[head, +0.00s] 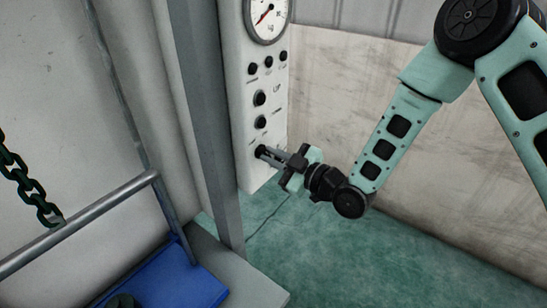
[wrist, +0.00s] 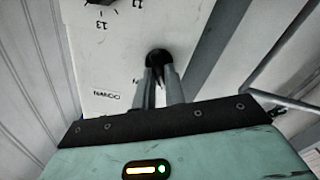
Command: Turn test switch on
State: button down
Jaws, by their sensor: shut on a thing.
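A white control panel (head: 278,97) stands upright, with a gauge at the top and several black knobs below it. The lowest black knob (head: 259,149), which I take to be the test switch, is partly hidden by my fingers. It also shows in the wrist view (wrist: 158,56), at the fingertips. My gripper (head: 265,153) reaches in from the right and is shut on this knob; it also shows in the wrist view (wrist: 160,76). The knob's exact turned position cannot be told. The printed labels are too small or cut off to identify it surely.
A grey post (head: 208,110) stands just left of the panel. A metal rail (head: 85,221), a dark chain (head: 33,190) and a blue plate (head: 175,283) are at the lower left. A pale wall (head: 345,95) stands behind my arm. The green floor (head: 370,250) is clear below my arm.

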jog(key=shift+f, duration=0.1)
jog(key=m+b, duration=0.4)
jog(key=m, duration=0.2)
jog(key=shift+w+d, duration=0.1)
jog(key=m+b, duration=0.1)
jog(key=m, duration=0.4)
jog(key=shift+m, duration=0.4)
jog(key=c, duration=1.5)
grip_release()
jog(key=shift+o, duration=0.2)
